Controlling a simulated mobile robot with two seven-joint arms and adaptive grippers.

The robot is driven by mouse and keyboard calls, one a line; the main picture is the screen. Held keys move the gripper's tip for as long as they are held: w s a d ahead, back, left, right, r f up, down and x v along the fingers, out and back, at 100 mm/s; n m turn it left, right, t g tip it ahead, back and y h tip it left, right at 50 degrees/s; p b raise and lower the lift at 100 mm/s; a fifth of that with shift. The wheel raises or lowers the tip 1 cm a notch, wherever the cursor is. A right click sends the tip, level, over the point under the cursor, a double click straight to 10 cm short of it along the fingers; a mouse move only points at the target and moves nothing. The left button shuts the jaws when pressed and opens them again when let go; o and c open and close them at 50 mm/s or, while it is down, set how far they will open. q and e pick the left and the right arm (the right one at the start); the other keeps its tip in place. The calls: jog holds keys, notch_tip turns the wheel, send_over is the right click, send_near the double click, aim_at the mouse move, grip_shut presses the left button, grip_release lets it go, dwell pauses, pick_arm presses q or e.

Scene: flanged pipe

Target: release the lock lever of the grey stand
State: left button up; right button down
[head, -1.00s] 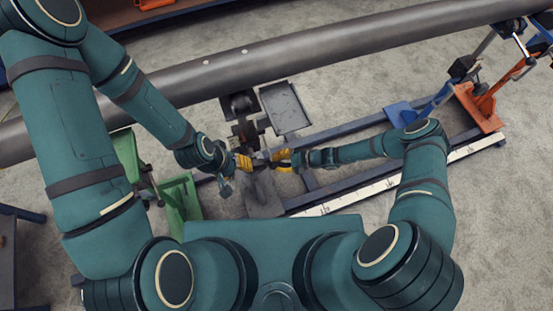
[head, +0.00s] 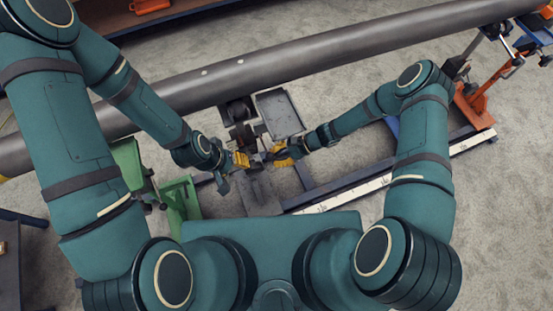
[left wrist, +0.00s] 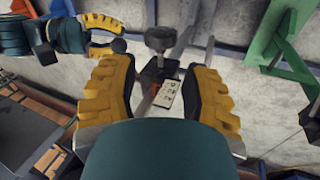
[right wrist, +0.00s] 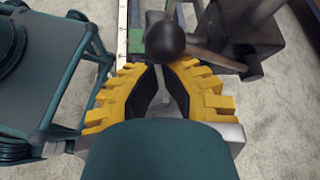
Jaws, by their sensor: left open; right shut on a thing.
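The grey stand (head: 258,193) is below the pipe, in the middle of the head view, partly hidden by my grippers. Its lock lever shows in the right wrist view as a dark rod (right wrist: 216,58) with a round black ball knob (right wrist: 165,40). My right gripper (head: 276,153) is shut on the lever close to the ball; the exact contact is hard to see.
The long grey pipe (head: 330,57) runs across above the stand. A grey tray (head: 280,113) lies beside the stand. A green stand (head: 180,205) is at left, an orange stand (head: 478,103) at right. A dark rail with a white scale (head: 345,193) runs to the right.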

jog(key=shift+w+a+r, duration=0.1)
jog(key=shift+a+r, duration=0.05)
jog(key=shift+r, duration=0.6)
notch_tip(320, 180, down, 5)
jog(key=b, duration=0.5)
jog(key=w+p+v, duration=0.1)
jog(key=p+v, duration=0.1)
jog(key=v, duration=0.9)
jog(key=shift+w+a+r, duration=0.2)
jog(key=shift+r, duration=0.05)
